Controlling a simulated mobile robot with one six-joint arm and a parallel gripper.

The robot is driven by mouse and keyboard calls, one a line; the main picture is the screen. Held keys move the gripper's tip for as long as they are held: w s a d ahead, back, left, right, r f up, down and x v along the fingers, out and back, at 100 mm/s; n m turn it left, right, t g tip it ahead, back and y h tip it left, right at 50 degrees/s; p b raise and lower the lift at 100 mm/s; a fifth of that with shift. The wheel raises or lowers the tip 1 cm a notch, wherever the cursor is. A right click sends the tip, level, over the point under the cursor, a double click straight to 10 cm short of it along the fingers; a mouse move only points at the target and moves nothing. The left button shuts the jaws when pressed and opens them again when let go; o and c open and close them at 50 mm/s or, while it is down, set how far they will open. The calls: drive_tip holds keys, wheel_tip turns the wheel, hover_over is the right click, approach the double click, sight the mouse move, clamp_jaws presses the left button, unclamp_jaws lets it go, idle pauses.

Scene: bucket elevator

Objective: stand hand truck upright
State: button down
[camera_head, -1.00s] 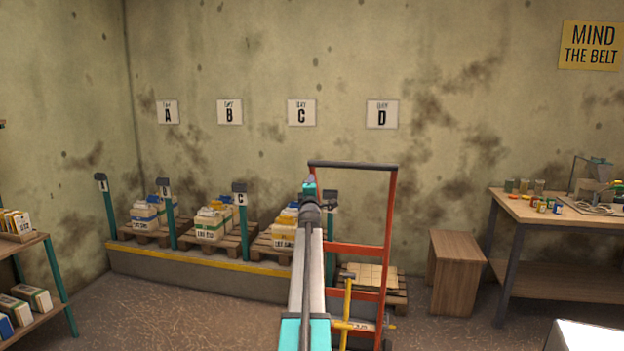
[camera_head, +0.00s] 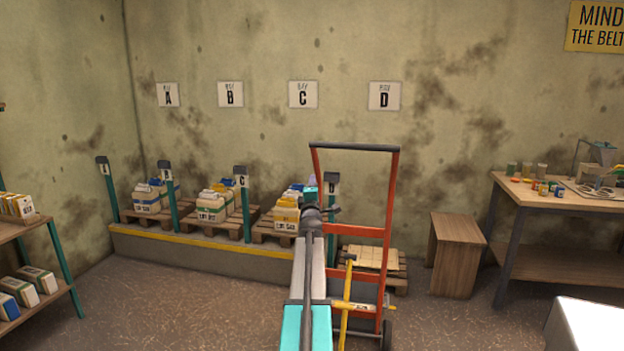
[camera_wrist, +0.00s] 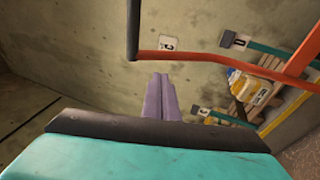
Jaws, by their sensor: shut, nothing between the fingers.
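The hand truck (camera_head: 388,240) has a red frame, a black top handle and dark wheels at the floor. It stands nearly upright in front of the pallet under sign D, though its exact lean is hard to judge. My gripper (camera_head: 312,182) is in front of its left rail in the head view, below the top handle. My arm hides part of that rail and the lower left of the truck. In the wrist view the purple fingers (camera_wrist: 160,98) are shut and empty. There, the truck's red frame (camera_wrist: 200,57) and black handle (camera_wrist: 132,30) pass above the fingertips, apparently apart from them.
A yellow post with a crossbar (camera_head: 346,300) stands at the truck's lower front. Loaded pallets sit on a yellow-edged ledge (camera_head: 190,243) to the left. A wooden stool (camera_head: 455,255) and workbench (camera_head: 565,203) are on the right. Shelving (camera_head: 30,240) is at far left. The left-centre floor is open.

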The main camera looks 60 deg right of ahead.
drive_tip(key=shift+s+a+f, duration=0.15)
drive_tip(key=shift+a+f, duration=0.15)
drive_tip(key=shift+a, duration=0.1)
idle(0.3)
